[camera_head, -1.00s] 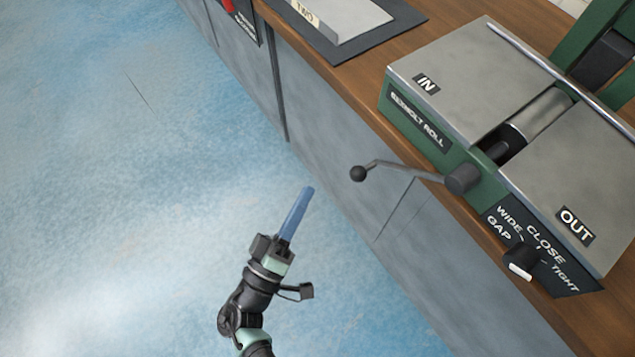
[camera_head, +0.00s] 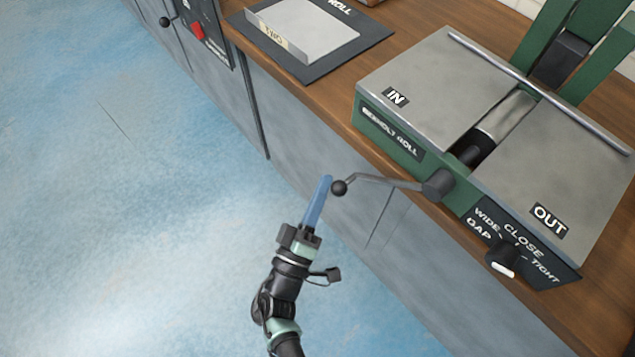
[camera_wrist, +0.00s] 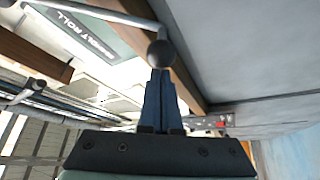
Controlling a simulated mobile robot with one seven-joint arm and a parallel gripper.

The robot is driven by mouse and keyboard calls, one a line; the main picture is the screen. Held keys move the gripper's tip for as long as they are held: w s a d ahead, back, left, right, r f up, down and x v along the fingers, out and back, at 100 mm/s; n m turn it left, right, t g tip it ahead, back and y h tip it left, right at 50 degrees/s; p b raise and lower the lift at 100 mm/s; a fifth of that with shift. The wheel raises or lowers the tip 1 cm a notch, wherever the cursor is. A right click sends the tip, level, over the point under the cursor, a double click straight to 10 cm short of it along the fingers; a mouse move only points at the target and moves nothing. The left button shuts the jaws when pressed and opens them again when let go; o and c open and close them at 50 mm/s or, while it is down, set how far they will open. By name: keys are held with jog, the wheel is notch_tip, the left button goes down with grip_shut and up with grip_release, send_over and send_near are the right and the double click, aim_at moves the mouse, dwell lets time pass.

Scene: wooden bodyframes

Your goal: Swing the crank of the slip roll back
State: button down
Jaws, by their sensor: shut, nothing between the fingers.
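The slip roll (camera_head: 425,70) is a green machine with grey metal plates marked IN and OUT on the wooden bench. Its crank (camera_head: 395,182) sticks out from the front over the bench edge, pointing left, and ends in a black ball knob (camera_head: 339,188). My gripper (camera_head: 325,180) is shut and empty, its blue fingertips close beside the knob's left side. In the wrist view the knob (camera_wrist: 161,54) sits right at the tips of the shut fingers (camera_wrist: 160,75). I cannot tell whether they touch.
A gap knob (camera_head: 502,258) with a white mark sits on the machine's front right panel. A dark mat (camera_head: 375,38) with a metal sheet (camera_head: 305,30) lies on the bench at the left. A panel with a red switch (camera_head: 197,31) is farther left. The blue floor (camera_head: 110,200) is clear.

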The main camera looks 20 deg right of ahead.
jog(key=s+d+f+n+g+y+p, duration=0.1)
jog(key=s+d+f+n+y+p, duration=0.15)
jog(key=s+n, duration=0.35)
jog(key=s+d+f+n+g+y+p, duration=0.2)
jog(key=s+d+f+n+p, duration=0.15)
jog(key=s, duration=0.45)
jog(key=s+d+r+n+g+p, duration=0.2)
jog(key=s+n+p, duration=0.1)
jog(key=s+p, duration=0.3)
jog(key=s+d+r+n+g+p, duration=0.2)
jog(key=s+r+n+p, duration=0.1)
jog(key=s+p, duration=0.4)
jog(key=shift+s+r+g+p, duration=0.2)
jog(key=shift+g+p, duration=0.2)
jog(key=shift+p, duration=1.15)
jog(key=shift+f, duration=0.1)
